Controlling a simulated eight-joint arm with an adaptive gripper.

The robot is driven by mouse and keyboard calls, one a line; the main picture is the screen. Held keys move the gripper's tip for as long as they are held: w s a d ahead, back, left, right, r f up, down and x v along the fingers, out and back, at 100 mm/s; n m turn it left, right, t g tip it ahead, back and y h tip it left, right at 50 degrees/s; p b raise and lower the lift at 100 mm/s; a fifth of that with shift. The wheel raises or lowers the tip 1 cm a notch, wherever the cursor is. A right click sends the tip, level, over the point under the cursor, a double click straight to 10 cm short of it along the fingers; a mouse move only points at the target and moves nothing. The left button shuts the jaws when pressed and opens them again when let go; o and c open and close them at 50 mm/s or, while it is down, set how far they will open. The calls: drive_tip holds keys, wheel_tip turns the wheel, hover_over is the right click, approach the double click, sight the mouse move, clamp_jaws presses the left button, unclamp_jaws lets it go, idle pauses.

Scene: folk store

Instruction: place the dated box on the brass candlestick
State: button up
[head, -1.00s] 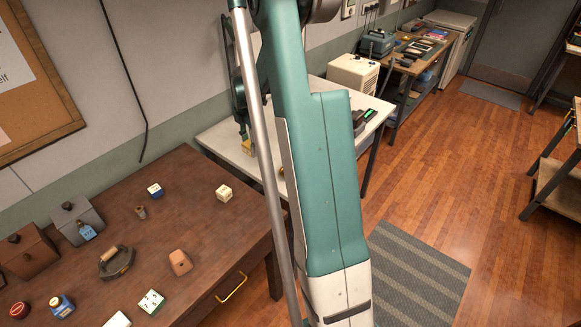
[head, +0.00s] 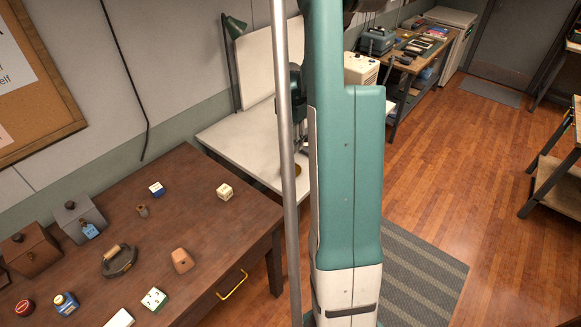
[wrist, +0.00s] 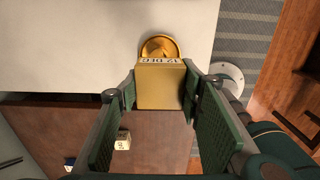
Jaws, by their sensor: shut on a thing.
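The dated box (wrist: 160,88) is a tan-gold block with "12 DEC" printed on its far edge, upside down in the wrist view. My gripper (wrist: 160,84) is shut on it, with one green finger on each side. The brass candlestick (wrist: 159,47) shows as a round golden dish just beyond the box in the wrist view; the box covers its near part. I cannot tell the height between them. In the head view only a small bit of the candlestick (head: 297,170) shows on the white table, and my arm hides the box.
The brown table (head: 200,230) in front holds a cream block (head: 225,191), a peach block (head: 182,260), a stamp-like handled thing (head: 119,260) and several boxes and bottles. A striped mat (head: 420,270) lies on the floor.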

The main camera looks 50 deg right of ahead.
hover_over(291, 166)
drive_tip(key=shift+w+f, duration=0.1)
drive_tip(key=shift+f, duration=3.05)
drive_tip(key=shift+f, duration=0.1)
drive_tip(key=shift+f, duration=1.75)
drive_tip(key=shift+f, duration=0.2)
drive_tip(key=o, duration=0.9)
drive_tip(key=shift+r, duration=0.2)
drive_tip(key=shift+r, duration=6)
